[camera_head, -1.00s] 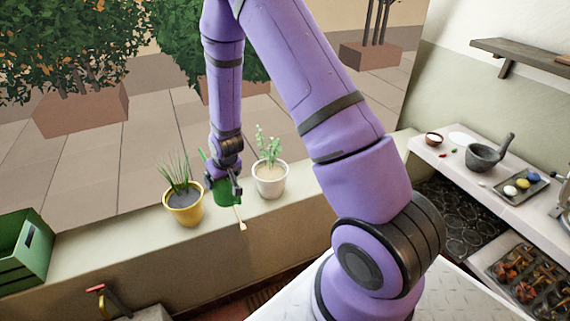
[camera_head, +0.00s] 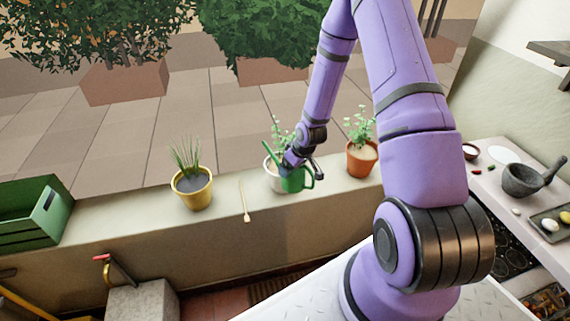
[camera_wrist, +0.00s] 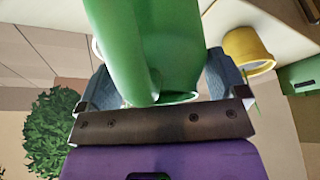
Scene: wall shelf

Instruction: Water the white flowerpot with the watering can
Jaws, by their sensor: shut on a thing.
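The white flowerpot (camera_head: 269,177) stands on the ledge with a leafy green plant in it. The green watering can (camera_head: 294,183) is in front of it and hides much of its right side. The can's thin spout points up and left in front of the plant, and its handle loop is at the right. My gripper (camera_head: 302,166) is shut on the can from above. In the wrist view the can (camera_wrist: 170,45) fills the middle between my fingers (camera_wrist: 163,83). I cannot tell whether the can touches the pot, and no water shows.
A yellow pot (camera_head: 193,192) with spiky grass stands to the left, and a terracotta pot (camera_head: 361,160) to the right. A thin wooden stick (camera_head: 244,204) lies across the ledge. A green crate (camera_head: 33,215) is at the far left. The ledge between crate and yellow pot is clear.

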